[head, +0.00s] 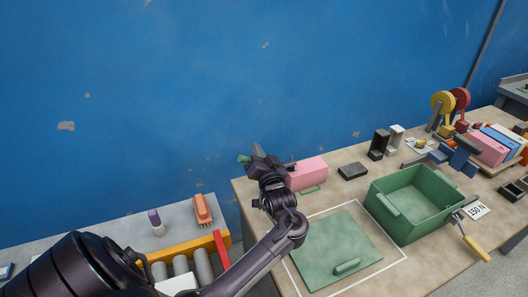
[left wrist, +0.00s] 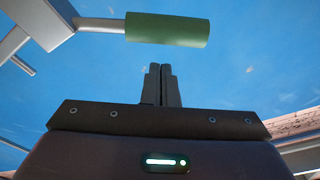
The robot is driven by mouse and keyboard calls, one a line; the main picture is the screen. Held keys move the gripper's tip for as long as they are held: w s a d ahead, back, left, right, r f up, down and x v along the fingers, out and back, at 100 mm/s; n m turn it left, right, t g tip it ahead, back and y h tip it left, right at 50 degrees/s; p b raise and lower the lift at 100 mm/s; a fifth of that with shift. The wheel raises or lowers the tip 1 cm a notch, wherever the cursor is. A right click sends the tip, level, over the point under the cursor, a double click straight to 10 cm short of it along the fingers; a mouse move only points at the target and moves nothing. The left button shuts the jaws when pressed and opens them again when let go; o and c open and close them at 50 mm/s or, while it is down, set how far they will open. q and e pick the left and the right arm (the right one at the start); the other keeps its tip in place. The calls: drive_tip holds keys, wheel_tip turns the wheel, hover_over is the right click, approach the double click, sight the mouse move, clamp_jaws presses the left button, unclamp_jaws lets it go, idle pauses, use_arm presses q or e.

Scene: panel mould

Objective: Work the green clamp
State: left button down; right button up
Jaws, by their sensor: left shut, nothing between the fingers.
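The green clamp shows mainly by its green handle (left wrist: 167,29), a cylinder on a grey metal rod, at the top of the left wrist view. In the head view only a small green end of the handle (head: 243,159) shows, just left of my left gripper (head: 256,151); my gripper and arm hide the rest. My left gripper's fingers (left wrist: 160,70) are shut and empty. In the left wrist view their tips point at the handle, with blue background between; they do not appear to grip it. My right gripper is not in view.
A pink block (head: 309,171) stands right beside my left gripper. The table holds a green lid-like panel (head: 338,247), a green bin (head: 415,205), a black block (head: 352,171) and a yellow-handled tool (head: 475,247). A roller conveyor (head: 190,245) lies at lower left. The blue wall (head: 200,80) is behind.

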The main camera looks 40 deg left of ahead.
use_arm(q)
drive_tip(key=shift+s+f, duration=0.75)
drive_tip(key=shift+f, duration=0.25)
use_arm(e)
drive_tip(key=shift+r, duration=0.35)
